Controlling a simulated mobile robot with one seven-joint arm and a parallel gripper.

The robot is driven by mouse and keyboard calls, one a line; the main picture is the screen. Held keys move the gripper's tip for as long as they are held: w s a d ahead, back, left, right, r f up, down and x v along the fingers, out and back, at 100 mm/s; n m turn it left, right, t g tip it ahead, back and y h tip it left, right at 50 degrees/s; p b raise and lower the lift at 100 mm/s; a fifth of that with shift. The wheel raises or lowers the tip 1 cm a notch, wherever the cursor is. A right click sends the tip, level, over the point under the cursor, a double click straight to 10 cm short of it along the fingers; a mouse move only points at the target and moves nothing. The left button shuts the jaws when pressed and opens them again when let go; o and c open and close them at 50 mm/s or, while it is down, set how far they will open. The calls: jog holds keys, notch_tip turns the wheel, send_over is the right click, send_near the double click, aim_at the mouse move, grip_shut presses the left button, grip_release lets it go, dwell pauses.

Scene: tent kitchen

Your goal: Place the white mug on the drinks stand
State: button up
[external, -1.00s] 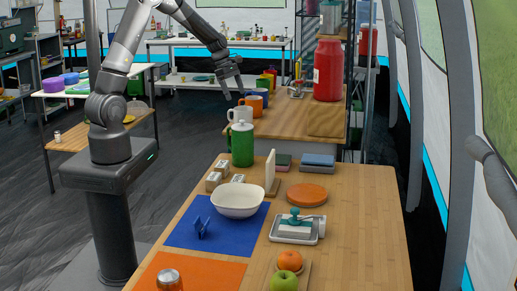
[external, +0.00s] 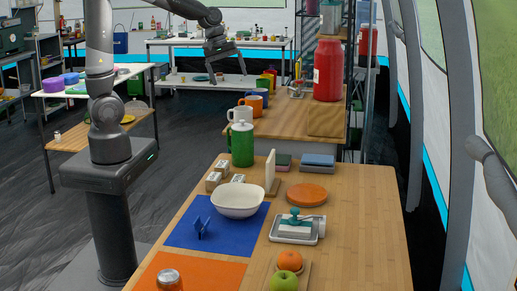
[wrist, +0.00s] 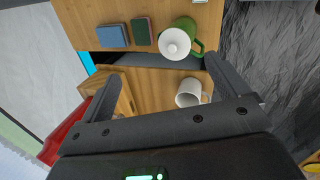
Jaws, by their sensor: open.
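The white mug (external: 240,114) stands upright at the left end of the far wooden counter, behind the green jug (external: 242,144). In the wrist view the white mug (wrist: 188,93) shows between my fingers, nearer the right one, with its handle to the right. My gripper (external: 219,76) is open, empty and pointing down. In the external view it appears above and left of the mug, apart from it. Both fingers (wrist: 161,68) show spread in the wrist view. I cannot tell which surface is the drinks stand.
An orange mug (external: 255,98) and a blue mug stand close behind the white mug. A large red jar (external: 328,70) stands at the counter's right. The counter's middle is mostly clear.

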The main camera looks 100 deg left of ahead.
jog(key=s+d+r+m+t, duration=0.1)
jog(key=s+d+r+m, duration=0.1)
jog(key=s+d+m, duration=0.4)
jog(key=s+d+r+m, duration=0.2)
jog(key=s+d+m, duration=0.5)
jog(key=d+m, duration=0.6)
jog(key=d, duration=0.3)
jog(key=shift+s+d+m+t, duration=0.15)
jog(key=shift+s+m+t, duration=0.15)
jog(key=shift+t, duration=0.1)
